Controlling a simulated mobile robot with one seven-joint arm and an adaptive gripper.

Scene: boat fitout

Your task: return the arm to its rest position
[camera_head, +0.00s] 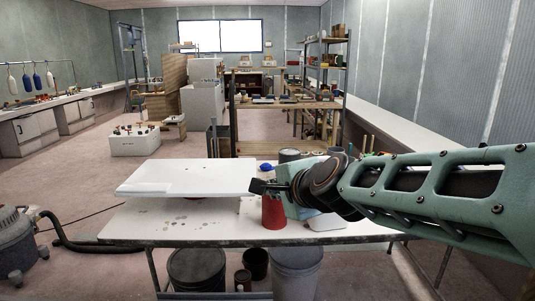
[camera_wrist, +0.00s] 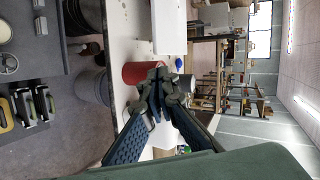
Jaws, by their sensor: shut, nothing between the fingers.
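My arm reaches in from the right side of the head view, stretched out level above the worktable (camera_head: 190,226). My gripper (camera_head: 258,186) is at its left end, over the table beside a raised white panel (camera_head: 190,176). In the wrist view the fingers of my gripper (camera_wrist: 156,108) come together and hold nothing. A red container (camera_head: 272,212) stands on the table just below and behind my gripper; it also shows in the wrist view (camera_wrist: 140,72). Whether the gripper touches the panel's edge I cannot tell.
Under the table stand a dark bucket (camera_head: 196,270) and a grey bucket (camera_head: 297,272). A grey vacuum (camera_head: 20,245) with a hose is on the floor at left. A shelf rack (camera_head: 325,75) and a wooden bench (camera_head: 285,104) stand behind. Open floor lies left of the table.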

